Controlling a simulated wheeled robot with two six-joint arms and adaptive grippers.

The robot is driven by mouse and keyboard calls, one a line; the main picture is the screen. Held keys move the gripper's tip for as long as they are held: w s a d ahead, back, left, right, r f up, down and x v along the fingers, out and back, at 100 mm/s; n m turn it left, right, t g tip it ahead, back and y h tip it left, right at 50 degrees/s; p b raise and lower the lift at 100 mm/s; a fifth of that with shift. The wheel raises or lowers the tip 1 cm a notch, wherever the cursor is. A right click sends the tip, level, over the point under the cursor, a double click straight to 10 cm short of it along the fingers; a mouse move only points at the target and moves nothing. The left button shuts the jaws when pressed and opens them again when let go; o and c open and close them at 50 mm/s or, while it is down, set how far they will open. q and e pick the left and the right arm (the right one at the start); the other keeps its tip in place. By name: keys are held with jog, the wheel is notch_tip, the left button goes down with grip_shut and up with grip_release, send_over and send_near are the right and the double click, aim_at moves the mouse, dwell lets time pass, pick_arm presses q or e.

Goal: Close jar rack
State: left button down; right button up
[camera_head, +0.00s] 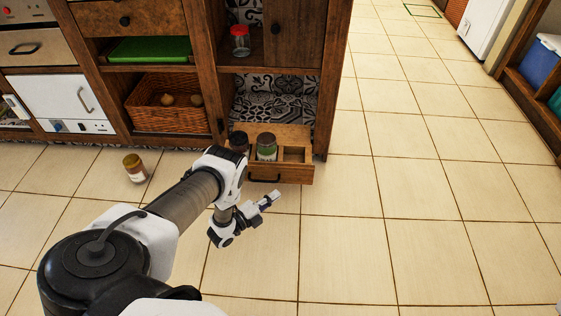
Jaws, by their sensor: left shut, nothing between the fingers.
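The jar rack (294,174) is a wooden drawer with compartments, pulled out low at the right end of the wooden shelving. A green-labelled jar (267,148) and a dark-lidded jar (239,141) stand in it; another compartment at its right is empty. My arm partly hides its left side. A dark handle (264,180) is on its front. My left gripper (274,195) is shut and empty, in front of the rack near the handle; I cannot tell whether it touches. My right gripper is not in view.
A wicker basket (167,118), a green tray (149,49) and a red-lidded jar (240,41) are on the shelving. The tiled floor (418,190) at the right is clear.

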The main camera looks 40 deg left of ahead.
pick_arm(q)
jog(key=b, duration=0.3)
send_near(299, 169)
jog(key=w+d, duration=0.2)
jog(key=d, duration=0.2)
jog(key=w, duration=0.1)
jog(key=w+a+b, duration=0.1)
jog(key=w+b, duration=0.1)
jog(key=shift+w+a+f, duration=0.15)
jog(key=shift+w+a, duration=0.05)
jog(key=shift+a, duration=0.2)
jog(key=shift+w+a+b, duration=0.2)
jog(key=shift+w+b, duration=0.1)
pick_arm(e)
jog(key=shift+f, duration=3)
